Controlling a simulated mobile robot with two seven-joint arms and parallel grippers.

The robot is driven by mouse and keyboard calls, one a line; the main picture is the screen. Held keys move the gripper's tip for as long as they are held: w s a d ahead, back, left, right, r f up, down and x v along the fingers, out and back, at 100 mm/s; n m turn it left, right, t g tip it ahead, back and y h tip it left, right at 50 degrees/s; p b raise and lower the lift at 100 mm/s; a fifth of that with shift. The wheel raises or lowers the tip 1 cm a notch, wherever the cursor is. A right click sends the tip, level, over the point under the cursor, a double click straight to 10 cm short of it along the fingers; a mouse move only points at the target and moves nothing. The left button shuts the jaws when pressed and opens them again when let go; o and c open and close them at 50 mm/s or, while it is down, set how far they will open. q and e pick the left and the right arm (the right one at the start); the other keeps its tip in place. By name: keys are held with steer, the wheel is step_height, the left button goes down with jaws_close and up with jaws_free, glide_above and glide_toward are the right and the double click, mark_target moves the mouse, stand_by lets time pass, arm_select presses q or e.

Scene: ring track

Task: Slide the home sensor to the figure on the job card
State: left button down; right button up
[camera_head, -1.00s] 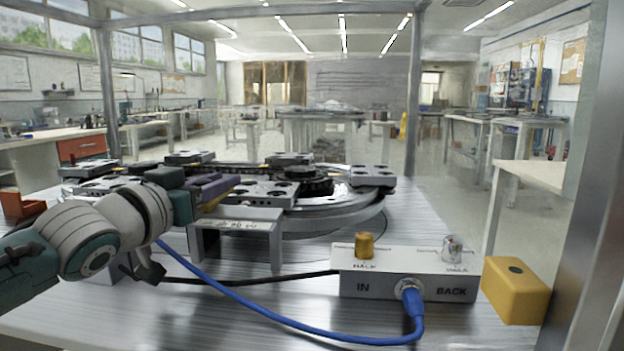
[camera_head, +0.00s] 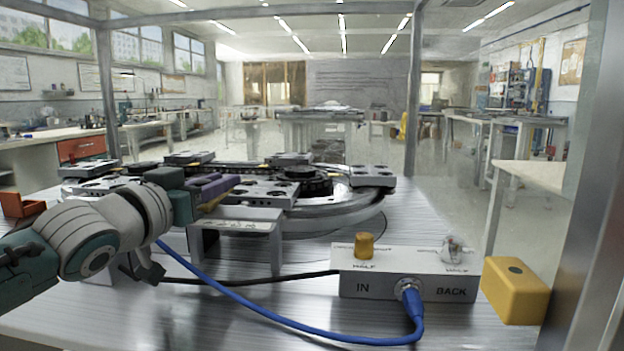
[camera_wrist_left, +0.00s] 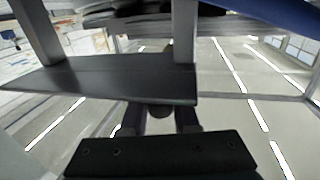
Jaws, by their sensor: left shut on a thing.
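My left gripper (camera_head: 212,190) reaches in from the left, behind the top of a small grey bracket (camera_head: 240,227) that has faint marks on its plate. The bracket's plate (camera_wrist_left: 110,80) is close beside the fingers there. The ring track (camera_head: 330,210) with its grey carriages lies behind. I cannot make out a job card or figure. My right gripper is not in view.
A grey control box (camera_head: 405,290) with a yellow knob (camera_head: 364,246) stands at the front right. A blue cable (camera_head: 290,322) loops across the table front. A yellow block (camera_head: 515,291) sits right of the box, and an orange tray (camera_head: 22,204) at the left edge.

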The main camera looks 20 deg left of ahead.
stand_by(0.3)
arm_select(q)
steer(key=d, duration=0.2)
steer(key=w+d, duration=0.1)
steer(key=d, duration=0.1)
steer(key=shift+p, duration=0.3)
steer(key=c, duration=0.7)
jaws_free()
steer(key=shift+o, duration=0.2)
steer(key=shift+s+p, duration=0.3)
steer(key=shift+s, duration=0.3)
steer(key=s+p, duration=0.2)
steer(key=s, duration=0.6)
steer(key=shift+s, duration=0.4)
